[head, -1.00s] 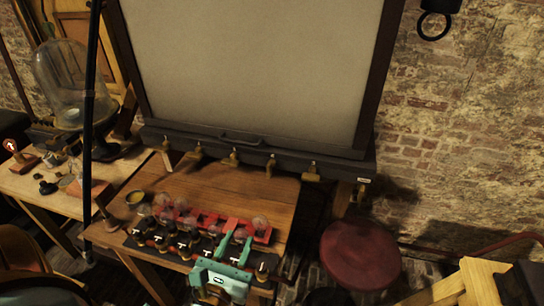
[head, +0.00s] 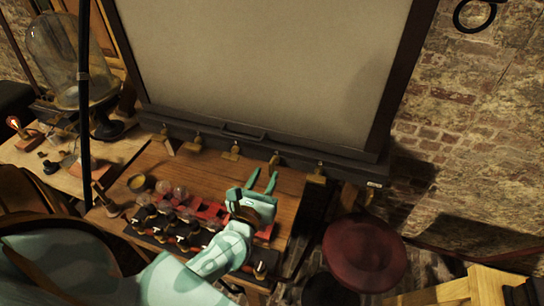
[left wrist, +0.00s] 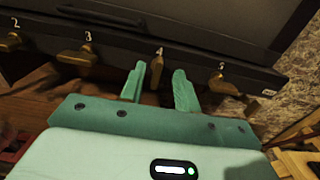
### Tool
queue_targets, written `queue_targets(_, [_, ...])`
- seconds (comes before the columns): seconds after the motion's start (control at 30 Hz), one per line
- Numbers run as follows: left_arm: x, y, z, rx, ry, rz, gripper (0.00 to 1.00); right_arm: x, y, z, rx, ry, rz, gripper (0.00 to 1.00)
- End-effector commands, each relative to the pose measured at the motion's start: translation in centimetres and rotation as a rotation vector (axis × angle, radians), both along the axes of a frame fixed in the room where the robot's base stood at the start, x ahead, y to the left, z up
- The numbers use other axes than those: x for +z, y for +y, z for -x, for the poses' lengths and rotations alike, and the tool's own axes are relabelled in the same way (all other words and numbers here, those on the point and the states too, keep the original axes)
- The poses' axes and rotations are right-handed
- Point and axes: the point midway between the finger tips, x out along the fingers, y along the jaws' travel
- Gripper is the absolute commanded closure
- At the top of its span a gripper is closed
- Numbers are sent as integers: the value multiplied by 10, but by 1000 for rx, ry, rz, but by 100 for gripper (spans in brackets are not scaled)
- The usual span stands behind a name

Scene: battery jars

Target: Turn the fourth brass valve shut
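A row of brass valves runs along the dark ledge under the large pale screen. The fourth brass valve (head: 273,160) hangs from that ledge and shows close up in the left wrist view (left wrist: 156,72), under the number 4, its handle pointing down in the picture. My left gripper (head: 263,176) is open and empty, its fingers pointing at the fourth valve. In the left wrist view the fingertips (left wrist: 159,73) appear on either side of the handle, apart from each other; I cannot tell whether they touch it. My right gripper is not in view.
Valve 3 (left wrist: 78,56) and valve 5 (left wrist: 222,84) flank the fourth, their handles lying more sideways. A red round stool (head: 364,252) stands right.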

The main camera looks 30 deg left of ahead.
Motion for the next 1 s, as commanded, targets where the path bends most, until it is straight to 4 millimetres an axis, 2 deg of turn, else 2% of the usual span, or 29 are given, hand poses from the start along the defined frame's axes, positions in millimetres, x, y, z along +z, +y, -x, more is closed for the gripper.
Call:
queue_targets(0.1, [2,7,-27,1,-2,0,68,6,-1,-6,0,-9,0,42])
queue_targets(0.3, [0,13,-54,0,0,1,68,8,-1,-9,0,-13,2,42])
queue_targets(0.67, [-1,15,-62,0,1,1,68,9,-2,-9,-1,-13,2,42])
queue_targets(0.7, [-1,15,-62,0,1,0,71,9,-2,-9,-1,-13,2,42])
queue_targets(0.8, [-1,15,-62,0,1,0,99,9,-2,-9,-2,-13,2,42])
queue_targets(1.0, [-1,15,-61,0,1,-1,100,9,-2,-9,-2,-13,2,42])
